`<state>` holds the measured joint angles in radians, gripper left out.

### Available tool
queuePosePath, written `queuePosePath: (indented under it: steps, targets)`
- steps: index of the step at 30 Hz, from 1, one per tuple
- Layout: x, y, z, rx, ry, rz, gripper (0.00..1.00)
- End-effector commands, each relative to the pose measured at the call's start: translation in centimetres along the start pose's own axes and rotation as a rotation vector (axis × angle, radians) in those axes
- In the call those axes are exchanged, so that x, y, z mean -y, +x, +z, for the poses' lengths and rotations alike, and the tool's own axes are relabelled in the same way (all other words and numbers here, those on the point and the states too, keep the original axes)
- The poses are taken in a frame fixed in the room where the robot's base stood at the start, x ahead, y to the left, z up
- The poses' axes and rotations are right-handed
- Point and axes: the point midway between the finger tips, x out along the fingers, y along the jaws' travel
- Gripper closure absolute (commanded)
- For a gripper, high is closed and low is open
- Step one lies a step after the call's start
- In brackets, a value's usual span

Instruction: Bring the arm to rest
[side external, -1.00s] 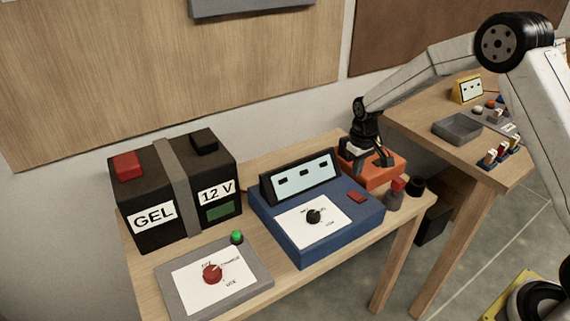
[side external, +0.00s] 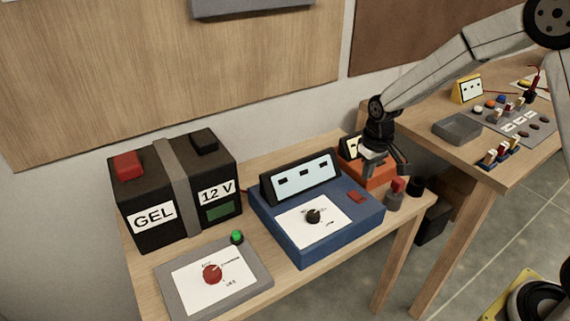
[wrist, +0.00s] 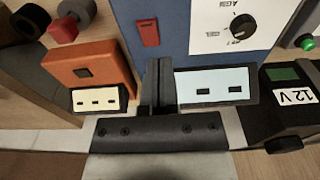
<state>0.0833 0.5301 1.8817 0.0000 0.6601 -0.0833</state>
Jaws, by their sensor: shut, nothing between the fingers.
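My gripper (side external: 386,172) hangs at the end of my arm above the right part of the near bench, in front of the orange box. In the wrist view its fingers (wrist: 158,88) are together with nothing between them. The orange box (side external: 378,177) with a small pale display is partly hidden behind my gripper. The blue unit (side external: 345,215) with a dark knob, red switch and tilted display stands to the left of my gripper.
A black 12 V gel battery (side external: 165,230) and a grey panel (side external: 255,285) with a red knob stand at the left. A red-topped post (side external: 397,192) and dark cylinder (side external: 417,186) are at the bench's right end.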

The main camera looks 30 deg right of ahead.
Motion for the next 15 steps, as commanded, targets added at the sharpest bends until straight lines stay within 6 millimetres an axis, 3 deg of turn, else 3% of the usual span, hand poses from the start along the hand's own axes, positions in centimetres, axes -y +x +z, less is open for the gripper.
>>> queuePosePath:
  steps: [6,15]
  targets:
    - [1.5,-2.1,4.7,-0.052,-0.001,0.001,1.0]
    - [3.0,-3.7,11.5,-0.12,-0.001,-0.002,1.0]
